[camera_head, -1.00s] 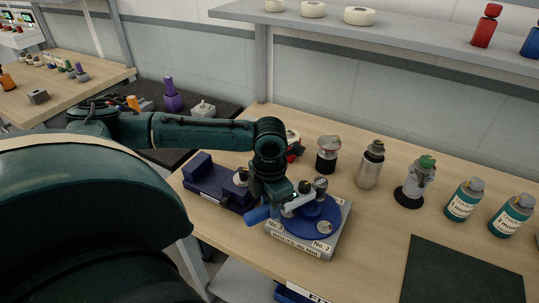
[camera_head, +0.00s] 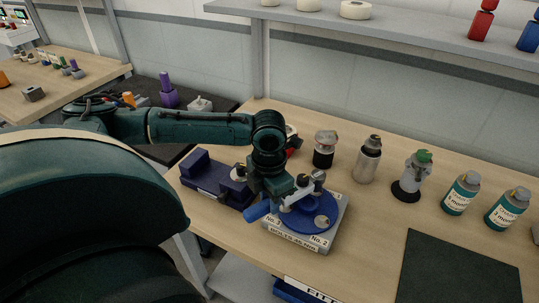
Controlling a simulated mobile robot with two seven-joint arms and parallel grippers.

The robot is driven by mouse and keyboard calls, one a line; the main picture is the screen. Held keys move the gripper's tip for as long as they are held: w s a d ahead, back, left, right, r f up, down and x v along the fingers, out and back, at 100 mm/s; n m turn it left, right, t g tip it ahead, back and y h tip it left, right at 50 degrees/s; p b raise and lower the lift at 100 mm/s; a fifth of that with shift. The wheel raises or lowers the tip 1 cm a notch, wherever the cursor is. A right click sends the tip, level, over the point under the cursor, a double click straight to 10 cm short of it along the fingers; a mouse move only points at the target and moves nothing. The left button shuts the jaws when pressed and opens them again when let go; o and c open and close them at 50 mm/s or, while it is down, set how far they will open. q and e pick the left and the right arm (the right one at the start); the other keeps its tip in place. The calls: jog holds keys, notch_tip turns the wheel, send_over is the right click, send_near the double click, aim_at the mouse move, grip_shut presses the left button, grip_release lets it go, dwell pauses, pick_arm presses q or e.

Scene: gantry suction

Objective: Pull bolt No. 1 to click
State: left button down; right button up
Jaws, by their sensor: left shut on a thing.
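The bolt fixture is a grey block (camera_head: 331,229) with a round blue disc (camera_head: 309,216) on top, on the wooden bench. Labels No. 2 and No. 3 face the front; a label ending in 1 shows at the back right. My left gripper (camera_head: 298,192) points down over the back left of the disc, shut on a small part there that is mostly hidden by the fingers. I cannot tell its number. A grey knob (camera_head: 318,176) shows just right of the fingers, and another (camera_head: 321,221) at the disc's front right. My right gripper is out of view.
A dark purple fixture (camera_head: 205,178) stands close left of the block. Several bottles and jars, such as a grey one (camera_head: 367,162), stand behind and right. A dark mat (camera_head: 459,268) lies at front right. A shelf (camera_head: 400,25) hangs above the back.

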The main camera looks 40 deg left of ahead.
pick_arm(q)
jog(key=shift+r, duration=2.75)
